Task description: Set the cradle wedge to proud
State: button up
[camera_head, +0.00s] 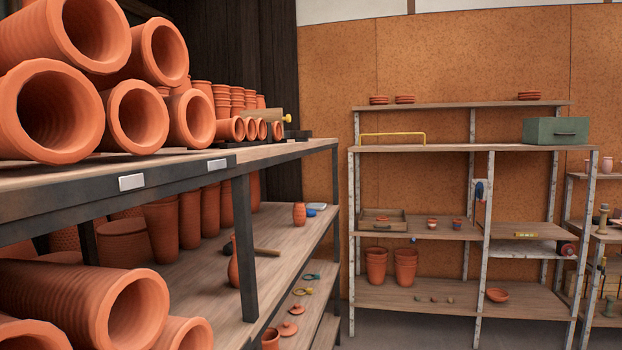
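On the top shelf of the left rack (130,181), terracotta pipes (137,115) lie stacked on their sides, with smaller ones (251,128) farther back. At the far end of that row is a pale wooden block (268,115) with a yellow knob (287,118) on its right end. Dark low pieces (296,138) lie on the shelf beside the small pipes. The block may be the cradle wedge; it is small here, and I cannot tell its setting. My gripper is not in view.
A second rack with a yellow handle-like bar (393,138), a green box (556,131), a wooden tray (382,220) and pots (405,267) stands against the orange wall. Bare floor (388,322) shows between the racks. The left rack's edge fills the near left.

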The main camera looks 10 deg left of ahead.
aim_at(294, 133)
jog(key=u, duration=0.15)
jog(key=i, duration=1.2)
jog(key=u, duration=0.15)
